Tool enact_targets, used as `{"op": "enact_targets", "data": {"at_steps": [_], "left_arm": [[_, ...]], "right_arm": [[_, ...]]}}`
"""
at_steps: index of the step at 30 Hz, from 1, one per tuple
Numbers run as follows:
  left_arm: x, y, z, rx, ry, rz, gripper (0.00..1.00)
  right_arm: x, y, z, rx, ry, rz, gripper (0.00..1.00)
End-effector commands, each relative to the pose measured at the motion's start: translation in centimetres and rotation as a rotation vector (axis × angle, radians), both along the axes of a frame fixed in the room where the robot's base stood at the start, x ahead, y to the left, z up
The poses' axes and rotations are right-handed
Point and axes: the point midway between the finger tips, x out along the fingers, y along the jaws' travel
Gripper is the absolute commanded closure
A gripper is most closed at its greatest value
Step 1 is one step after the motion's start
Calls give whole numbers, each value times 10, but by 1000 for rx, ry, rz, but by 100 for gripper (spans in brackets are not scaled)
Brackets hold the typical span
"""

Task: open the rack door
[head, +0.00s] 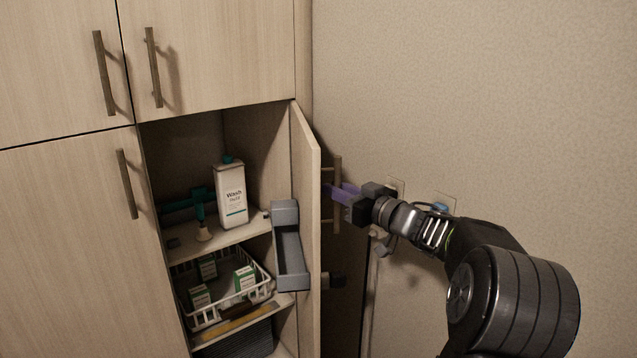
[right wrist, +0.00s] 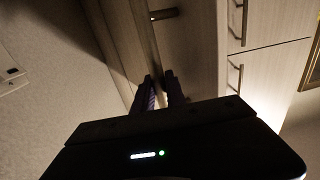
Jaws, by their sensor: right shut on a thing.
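The rack door (head: 307,200) stands wide open, swung out to the right, and its edge faces me. Its bar handle (head: 337,215) is on the outer face, on the right side of the door. My right gripper (head: 336,192) reaches in from the right, with its purple fingers shut on the handle. In the right wrist view the fingers (right wrist: 160,94) are close together at the bar, and the exact contact is dark and hard to see. My left gripper is in neither view.
The open rack holds a white wash bottle (head: 231,193) and a white wire basket (head: 262,282) with small boxes. Closed cabinet doors (head: 60,240) are left and above. A wall (head: 480,90) bounds the right.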

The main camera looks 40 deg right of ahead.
Motion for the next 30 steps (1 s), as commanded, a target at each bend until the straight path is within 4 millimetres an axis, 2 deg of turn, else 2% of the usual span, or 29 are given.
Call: {"op": "enact_targets", "data": {"at_steps": [3, 10, 16, 27, 28, 30], "left_arm": [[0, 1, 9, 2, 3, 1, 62], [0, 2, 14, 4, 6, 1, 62], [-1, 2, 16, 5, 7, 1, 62], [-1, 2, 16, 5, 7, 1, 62], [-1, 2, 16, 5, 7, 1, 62], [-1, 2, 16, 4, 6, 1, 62]], "right_arm": [[-6, -18, 3, -3, 1, 43, 100], [-15, -39, 3, -2, -3, 107, 100], [-17, -46, 3, -1, -7, 131, 100], [-17, -47, 4, -1, -11, 135, 100], [-17, -47, 4, -1, -11, 135, 83], [-17, -47, 4, 0, -11, 134, 77]]}}
